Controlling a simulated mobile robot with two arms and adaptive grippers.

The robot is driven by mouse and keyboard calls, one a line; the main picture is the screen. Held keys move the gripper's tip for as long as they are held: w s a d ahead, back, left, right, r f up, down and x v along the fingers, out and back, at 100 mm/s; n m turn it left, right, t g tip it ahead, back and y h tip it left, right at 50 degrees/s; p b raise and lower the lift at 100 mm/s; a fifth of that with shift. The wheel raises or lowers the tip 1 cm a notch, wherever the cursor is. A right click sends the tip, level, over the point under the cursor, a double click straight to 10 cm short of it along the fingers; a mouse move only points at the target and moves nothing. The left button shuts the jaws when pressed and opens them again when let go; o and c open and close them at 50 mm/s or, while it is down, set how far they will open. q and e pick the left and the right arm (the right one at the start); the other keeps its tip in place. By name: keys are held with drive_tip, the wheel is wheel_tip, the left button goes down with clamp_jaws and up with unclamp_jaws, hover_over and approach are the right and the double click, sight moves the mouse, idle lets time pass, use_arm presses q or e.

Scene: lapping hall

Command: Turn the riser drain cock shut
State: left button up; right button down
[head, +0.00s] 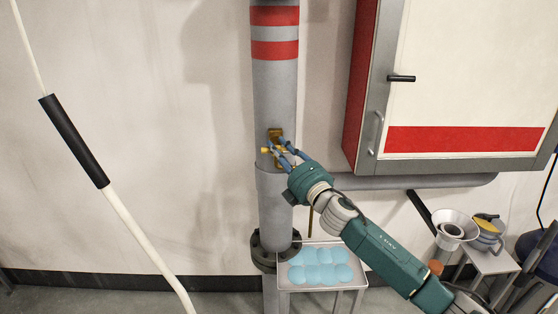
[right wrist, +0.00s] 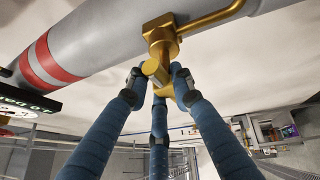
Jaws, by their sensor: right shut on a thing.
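The riser (head: 275,92) is a grey vertical pipe with red bands in the middle of the head view. The brass drain cock (head: 274,137) sits on its front; in the right wrist view the cock (right wrist: 162,38) shows large at the top. My right gripper (head: 280,150) reaches it from the lower right in the head view. In the right wrist view its blue fingers (right wrist: 158,88) are closed around the brass handle (right wrist: 158,70), which they partly hide. The handle's exact angle is hard to tell. My left gripper is not in view.
A red and white cabinet (head: 465,80) hangs at the right. A white pole with a black grip (head: 74,140) crosses the left. A small stand with a funnel-like pot (head: 455,225) is at lower right.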

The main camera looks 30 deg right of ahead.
idle(0.3)
drive_tip(key=c, duration=1.5)
unclamp_jaws()
drive_tip(key=s, duration=0.4)
drive_tip(key=s+f, duration=0.1)
drive_tip(key=s, duration=0.3)
drive_tip(key=s+f, duration=0.1)
drive_tip(key=s, duration=0.2)
drive_tip(key=shift+s+a+f, duration=0.1)
drive_tip(key=shift+s+a, duration=0.15)
drive_tip(key=shift+s, duration=0.15)
